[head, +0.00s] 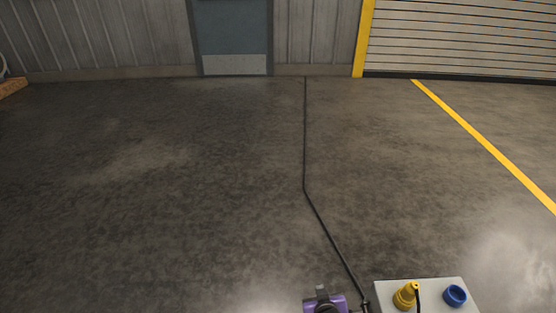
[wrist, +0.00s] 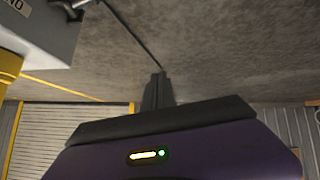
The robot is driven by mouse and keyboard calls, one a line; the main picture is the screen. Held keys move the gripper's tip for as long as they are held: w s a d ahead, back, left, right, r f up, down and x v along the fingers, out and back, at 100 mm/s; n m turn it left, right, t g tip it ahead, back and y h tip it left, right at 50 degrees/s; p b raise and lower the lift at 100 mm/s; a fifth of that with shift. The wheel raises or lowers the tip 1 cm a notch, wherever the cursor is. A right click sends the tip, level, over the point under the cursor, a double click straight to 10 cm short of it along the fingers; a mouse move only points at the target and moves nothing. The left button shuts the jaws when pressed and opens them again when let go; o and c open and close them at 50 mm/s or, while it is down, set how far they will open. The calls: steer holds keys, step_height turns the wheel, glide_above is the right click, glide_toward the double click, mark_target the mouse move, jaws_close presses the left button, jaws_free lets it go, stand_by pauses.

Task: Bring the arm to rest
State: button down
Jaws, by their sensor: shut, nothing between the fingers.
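My gripper (wrist: 158,76) shows in the wrist view with its dark fingers together and nothing between them. Its purple housing with a lit yellow and green indicator fills the bottom of that view. In the head view, a purple and dark part of my arm shows at the bottom edge, just left of a grey box (head: 384,297). The rest of the arm is out of view. The fingers appear apart from the box and clear of the floor.
The box carries a yellow plug (head: 405,296) and a blue round fitting (head: 455,295). A dark cable (head: 305,140) runs across the floor from the back wall towards the box. A shutter door (head: 465,40) stands back right.

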steer(key=s+d+r+m+t, duration=0.1)
steer(key=s+d+r+t, duration=0.2)
steer(key=s+r, duration=1.4)
steer(key=s+d+r+m+t, duration=0.1)
steer(key=s+d+r+t, duration=0.25)
steer(key=s+r, duration=1.35)
steer(key=s+r+g+p, duration=0.1)
steer(key=s+r+p, duration=0.4)
steer(key=r+p, duration=0.5)
steer(key=p, duration=0.5)
steer(key=shift+d+r+y, duration=0.2)
steer(key=shift+y, duration=0.2)
